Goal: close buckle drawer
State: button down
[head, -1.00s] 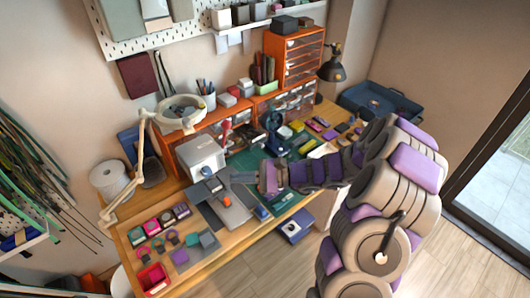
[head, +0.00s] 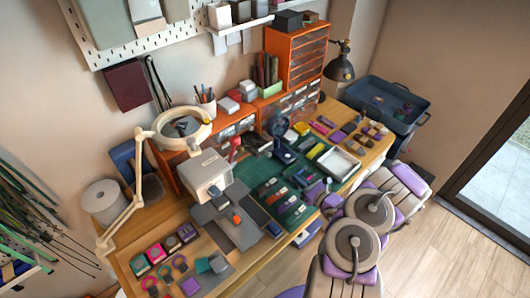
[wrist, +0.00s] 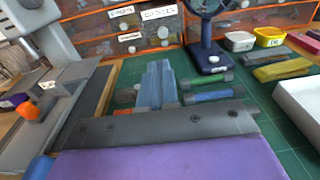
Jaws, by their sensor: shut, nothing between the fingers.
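Orange cabinets with clear-fronted drawers stand along the back of the bench: a tall one (head: 295,55) at the right and low ones (head: 232,130). In the wrist view, low drawers (wrist: 140,32) with white labels span the top; I cannot read the labels or tell which is the buckle drawer. No drawer there clearly stands out. My gripper (wrist: 157,66) shows in the wrist view as blue-grey fingers, shut and empty, over the green mat and short of the drawers. In the head view my folded arm is at the bench's front right edge; its fingers are hard to make out.
A dark blue fan-like stand (wrist: 206,45) stands between the mat and the drawers. A white open tray (head: 338,163) lies on the right of the mat. A grey machine (head: 206,176) and a ring lamp (head: 184,130) stand left.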

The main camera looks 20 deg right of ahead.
aim_at(270, 156)
jog(key=b+x, duration=0.1)
jog(key=x, duration=0.5)
jog(key=b+x, duration=0.2)
jog(key=x, duration=0.5)
jog(key=shift+w+d+f, duration=0.15)
jog(key=shift+f, duration=0.1)
jog(key=shift+w+d+b, duration=0.1)
jog(key=shift+w+b, duration=0.2)
jog(key=shift+w, duration=0.25)
jog(key=shift+r, duration=0.1)
